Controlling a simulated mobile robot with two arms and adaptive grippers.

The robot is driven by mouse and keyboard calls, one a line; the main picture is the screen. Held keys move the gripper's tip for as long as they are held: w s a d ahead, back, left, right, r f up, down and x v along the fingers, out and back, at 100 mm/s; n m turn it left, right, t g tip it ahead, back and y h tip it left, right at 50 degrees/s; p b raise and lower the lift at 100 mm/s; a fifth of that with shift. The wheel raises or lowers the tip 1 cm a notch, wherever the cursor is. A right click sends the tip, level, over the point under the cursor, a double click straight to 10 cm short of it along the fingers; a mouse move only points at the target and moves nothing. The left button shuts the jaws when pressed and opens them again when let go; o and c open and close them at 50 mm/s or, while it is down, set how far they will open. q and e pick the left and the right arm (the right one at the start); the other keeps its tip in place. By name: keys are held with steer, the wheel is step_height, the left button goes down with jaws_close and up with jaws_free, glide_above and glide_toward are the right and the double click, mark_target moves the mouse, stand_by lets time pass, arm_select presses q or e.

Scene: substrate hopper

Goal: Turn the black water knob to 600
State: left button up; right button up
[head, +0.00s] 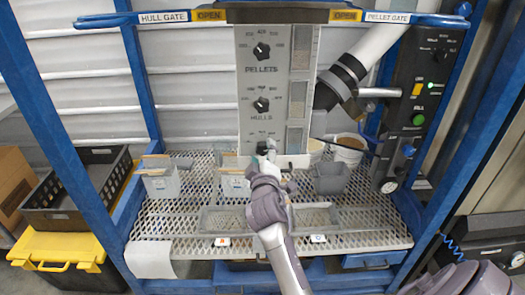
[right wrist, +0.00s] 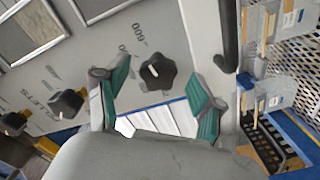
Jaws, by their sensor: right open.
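The black water knob (right wrist: 157,71) shows in the right wrist view, lobed, with a white pointer mark on its face. The number 600 (right wrist: 138,32) is printed on the grey panel beside it. My right gripper (right wrist: 158,98) is open, with its teal-padded fingers on either side of the knob's area and no visible grip on it. In the head view my right gripper (head: 268,154) is at the foot of the panel (head: 247,90), below the hulls knob (head: 261,104), and mostly hides the water knob. My left gripper is not in view.
The pellets knob (head: 261,51) is higher on the panel. A dark curved handle (right wrist: 229,45) is close to the right finger in the wrist view. Below the panel is a perforated metal shelf (head: 180,225) with small bins. A control box (head: 415,100) stands at right.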

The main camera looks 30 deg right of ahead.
steer(key=v, duration=0.5)
steer(key=shift+s+a, duration=0.15)
steer(key=shift+s, duration=0.25)
